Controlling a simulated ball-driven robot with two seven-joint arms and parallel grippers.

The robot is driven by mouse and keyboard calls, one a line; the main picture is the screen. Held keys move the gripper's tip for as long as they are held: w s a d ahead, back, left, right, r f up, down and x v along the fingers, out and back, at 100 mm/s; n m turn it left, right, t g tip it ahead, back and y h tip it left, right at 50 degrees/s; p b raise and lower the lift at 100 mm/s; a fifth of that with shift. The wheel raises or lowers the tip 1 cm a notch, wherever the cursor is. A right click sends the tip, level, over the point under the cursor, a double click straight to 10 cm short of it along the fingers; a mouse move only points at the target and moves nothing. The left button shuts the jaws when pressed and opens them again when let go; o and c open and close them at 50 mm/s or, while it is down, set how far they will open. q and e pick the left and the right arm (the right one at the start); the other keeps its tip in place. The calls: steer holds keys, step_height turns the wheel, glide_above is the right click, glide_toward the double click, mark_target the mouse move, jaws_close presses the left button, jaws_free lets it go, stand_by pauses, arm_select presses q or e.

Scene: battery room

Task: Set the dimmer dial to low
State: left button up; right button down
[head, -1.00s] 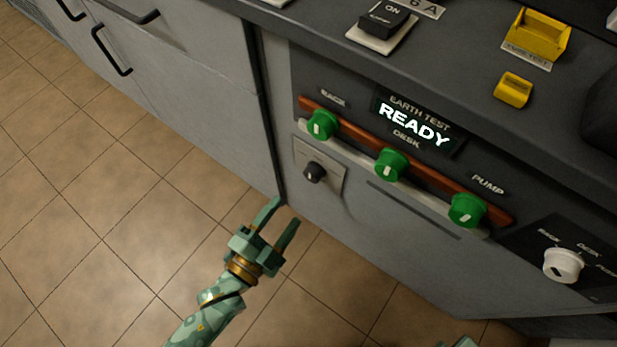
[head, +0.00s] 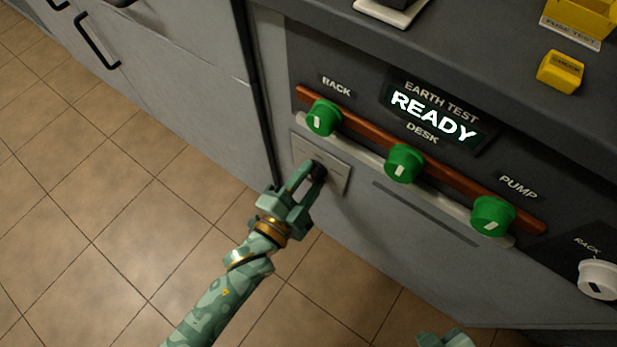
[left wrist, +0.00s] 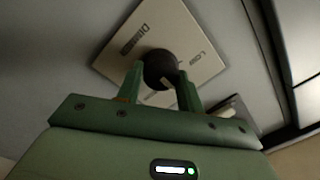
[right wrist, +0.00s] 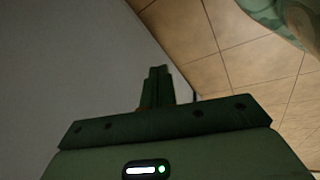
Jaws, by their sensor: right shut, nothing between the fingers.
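The dimmer dial (left wrist: 160,66) is a round black knob on a pale square plate (left wrist: 120,45). The plate reads LOW on the right and an only partly legible word on the left. A small pale mark shows at the knob's lower edge. In the head view, my left gripper (head: 312,172) covers most of the dial. In the left wrist view, its two fingers (left wrist: 161,82) flank the knob closely; I cannot tell whether they press on it. My right gripper (right wrist: 156,74) is shut and empty, away from the dial; part of that arm shows at the head view's bottom edge.
Three green knobs, rack (head: 322,118), desk (head: 404,163) and pump (head: 491,215), line a red-brown strip above the dial plate. The display (head: 433,117) reads READY. A white knob (head: 598,279) is at far right. Open tiled floor (head: 110,230) lies left.

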steer(key=shift+s+d+r, duration=0.1)
arm_select(q)
steer(key=shift+r+n+p, duration=0.1)
steer(key=shift+n+p, duration=0.2)
steer(key=shift+p, duration=0.15)
steer(key=n+p, duration=0.4)
steer(key=n, duration=0.1)
steer(key=shift+a+r+p, duration=0.1)
steer(key=shift+r+p, duration=0.05)
steer(key=shift+p, duration=0.15)
arm_select(e)
steer(key=s+d+f+n+g+h, duration=0.1)
steer(key=s+d+g+h, duration=0.2)
steer(key=s+d, duration=0.4)
arm_select(q)
steer(key=n+p, duration=0.2)
steer(key=n, duration=0.2)
steer(key=shift+n+g, duration=0.3)
steer(key=shift+n, duration=0.1)
steer(key=shift+f+n, duration=0.25)
steer(key=shift+n, duration=0.45)
arm_select(e)
steer(key=s+a+f+g+y, duration=0.1)
steer(key=s+f, duration=0.6)
steer(key=f, duration=0.1)
steer(key=shift+s+m, duration=0.3)
steer(key=shift+s, duration=0.1)
steer(key=shift+a, duration=0.1)
arm_select(q)
steer(key=o, duration=1)
